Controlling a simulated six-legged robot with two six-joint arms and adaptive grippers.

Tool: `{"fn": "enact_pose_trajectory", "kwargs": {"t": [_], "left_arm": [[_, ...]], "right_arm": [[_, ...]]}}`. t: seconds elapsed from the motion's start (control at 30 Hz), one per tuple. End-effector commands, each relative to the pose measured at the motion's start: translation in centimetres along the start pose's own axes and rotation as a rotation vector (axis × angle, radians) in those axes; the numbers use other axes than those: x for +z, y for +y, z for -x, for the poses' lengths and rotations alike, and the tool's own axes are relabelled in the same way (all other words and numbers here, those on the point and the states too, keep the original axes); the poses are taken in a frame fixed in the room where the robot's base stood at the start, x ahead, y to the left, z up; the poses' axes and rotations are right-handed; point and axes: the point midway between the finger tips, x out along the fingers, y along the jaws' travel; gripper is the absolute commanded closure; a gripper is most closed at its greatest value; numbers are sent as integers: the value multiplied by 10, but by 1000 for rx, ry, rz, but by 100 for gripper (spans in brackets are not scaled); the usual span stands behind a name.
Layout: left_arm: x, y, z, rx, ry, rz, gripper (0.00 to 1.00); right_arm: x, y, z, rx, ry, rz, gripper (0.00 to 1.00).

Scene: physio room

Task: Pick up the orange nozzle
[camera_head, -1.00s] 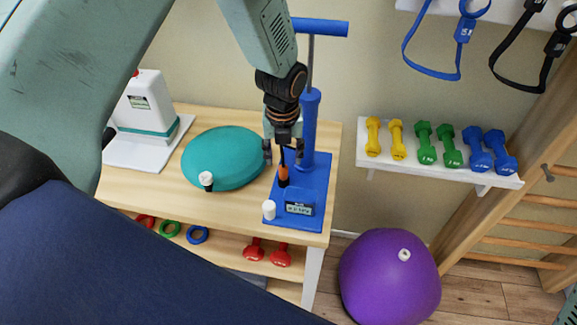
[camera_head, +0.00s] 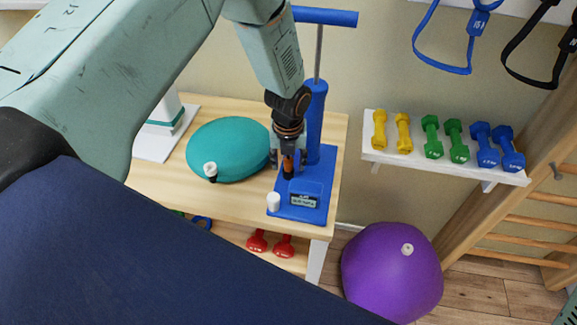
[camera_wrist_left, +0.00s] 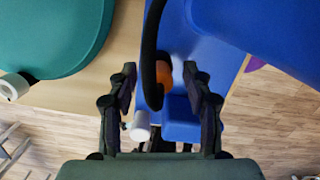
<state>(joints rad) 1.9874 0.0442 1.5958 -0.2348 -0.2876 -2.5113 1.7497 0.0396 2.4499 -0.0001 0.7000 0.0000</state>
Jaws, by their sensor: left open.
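The orange nozzle (camera_head: 288,164) is on the blue pump (camera_head: 316,181) at the right end of the wooden table, at the end of a black hose. In the left wrist view the nozzle (camera_wrist_left: 163,74) shows between my fingers, partly behind the black hose (camera_wrist_left: 150,50). My left gripper (camera_head: 287,166) is open and points down around the nozzle. Its fingers (camera_wrist_left: 160,90) stand apart on either side, and I cannot tell whether they touch it.
A teal cushion (camera_head: 228,148) with a white valve lies left of the pump. The pump's blue column (camera_head: 316,120) and T-handle (camera_head: 325,17) rise close behind the gripper. A white cap (camera_head: 273,201) stands at the pump base's front corner. A dumbbell shelf (camera_head: 440,165) hangs to the right.

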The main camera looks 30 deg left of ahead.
Motion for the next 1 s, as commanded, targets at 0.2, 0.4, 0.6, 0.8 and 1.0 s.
{"fn": "enact_pose_trajectory", "kwargs": {"t": [0.2,0.4,0.6,0.8,1.0], "left_arm": [[2,0,0,0,0,0,56],[2,0,0,0,0,0,73],[1,0,0,0,0,0,90],[1,0,0,1,2,0,100],[1,0,1,0,1,0,100]], "right_arm": [[0,0,0,0,0,-1,60],[0,0,0,0,0,0,60],[0,0,0,0,0,0,60],[0,0,0,0,0,0,60],[0,0,0,0,0,0,60]]}}
